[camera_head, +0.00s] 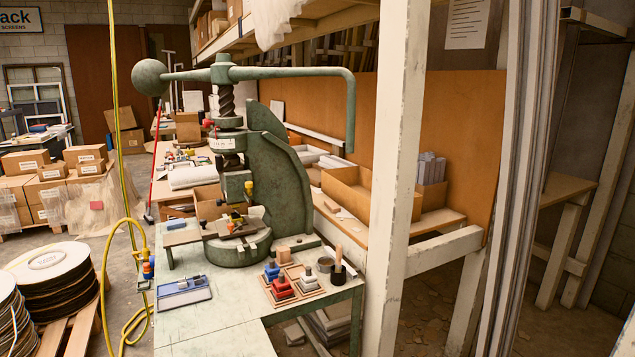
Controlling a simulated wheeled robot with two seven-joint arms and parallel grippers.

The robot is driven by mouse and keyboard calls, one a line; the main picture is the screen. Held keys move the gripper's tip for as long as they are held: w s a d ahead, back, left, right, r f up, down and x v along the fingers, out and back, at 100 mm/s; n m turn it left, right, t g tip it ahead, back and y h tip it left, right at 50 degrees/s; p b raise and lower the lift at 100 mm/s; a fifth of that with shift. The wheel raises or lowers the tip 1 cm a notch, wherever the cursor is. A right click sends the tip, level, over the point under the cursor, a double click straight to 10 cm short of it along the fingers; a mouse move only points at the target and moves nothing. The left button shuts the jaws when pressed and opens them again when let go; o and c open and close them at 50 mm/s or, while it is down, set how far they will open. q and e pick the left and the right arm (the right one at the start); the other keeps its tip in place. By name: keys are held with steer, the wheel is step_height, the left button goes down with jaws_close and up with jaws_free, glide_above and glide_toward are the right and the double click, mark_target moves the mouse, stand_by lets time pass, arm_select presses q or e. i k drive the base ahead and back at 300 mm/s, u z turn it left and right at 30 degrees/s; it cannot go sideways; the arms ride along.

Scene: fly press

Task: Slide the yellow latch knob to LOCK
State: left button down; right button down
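The green fly press (280,170) stands on a workbench in the middle of the view, with its long handle bar (290,73) and ball weight (150,77) at the top. A small yellow knob (248,188) shows on the side of the press's ram, above the die area. I cannot tell from here whether it is the latch knob or which position it is in; no LOCK marking is readable. Neither of my grippers is in view.
The green bench (215,318) carries a blue tray (183,291) at left and red and blue blocks on a wooden board (292,286) at right. A white post (398,150) stands close right of the press. A yellow hose (122,150) hangs at left. The bench front is clear.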

mark_target(248, 185)
steer(key=z, duration=0.35)
steer(key=i, duration=1.4)
steer(key=u, duration=0.6)
